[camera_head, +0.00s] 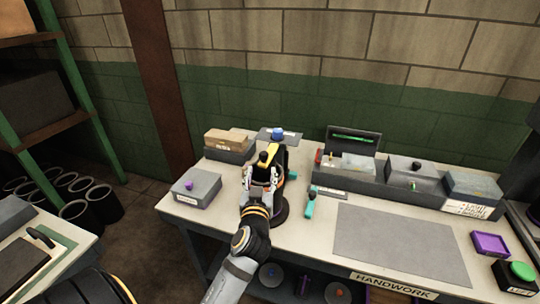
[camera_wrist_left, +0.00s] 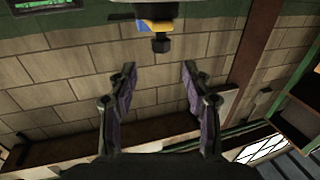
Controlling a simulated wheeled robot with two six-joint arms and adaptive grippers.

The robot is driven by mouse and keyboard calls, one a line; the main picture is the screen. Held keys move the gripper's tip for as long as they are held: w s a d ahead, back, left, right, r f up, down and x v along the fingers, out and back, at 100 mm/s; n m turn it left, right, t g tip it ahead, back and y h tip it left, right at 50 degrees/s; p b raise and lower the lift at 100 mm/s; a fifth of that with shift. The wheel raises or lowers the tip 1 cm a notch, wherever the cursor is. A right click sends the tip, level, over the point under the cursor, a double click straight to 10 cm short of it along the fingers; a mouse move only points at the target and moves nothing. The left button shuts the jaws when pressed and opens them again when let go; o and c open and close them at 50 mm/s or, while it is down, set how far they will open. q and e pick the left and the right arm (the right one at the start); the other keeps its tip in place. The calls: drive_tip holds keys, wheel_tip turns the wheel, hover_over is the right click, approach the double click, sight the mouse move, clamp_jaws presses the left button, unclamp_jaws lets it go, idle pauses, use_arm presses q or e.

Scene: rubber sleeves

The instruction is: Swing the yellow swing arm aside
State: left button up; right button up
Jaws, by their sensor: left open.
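The yellow swing arm (camera_head: 272,151) sits at the top of a dark fixture at the back of the workbench. A black knob (camera_head: 263,158) is at its near end. In the left wrist view the yellow arm (camera_wrist_left: 153,26) shows at the top edge, with the black knob (camera_wrist_left: 161,45) hanging beyond my fingertips. My left gripper (camera_head: 263,177) is in front of the fixture and hides part of it. In the left wrist view its two fingers (camera_wrist_left: 159,72) are spread with nothing between them. The right gripper is not in view.
A grey lidded box (camera_head: 196,188) and a box with brown cartons (camera_head: 230,145) stand left of the fixture. A teal-handled tool (camera_head: 310,203) lies to its right. Grey bins (camera_head: 405,187) line the back right. The grey mat (camera_head: 400,245) is clear.

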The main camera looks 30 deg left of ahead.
sight(263, 158)
use_arm(q)
drive_tip(key=p+x, duration=0.3)
drive_tip(key=x, duration=0.7)
drive_tip(key=shift+w+a, duration=0.15)
drive_tip(key=shift+a, duration=0.1)
clamp_jaws()
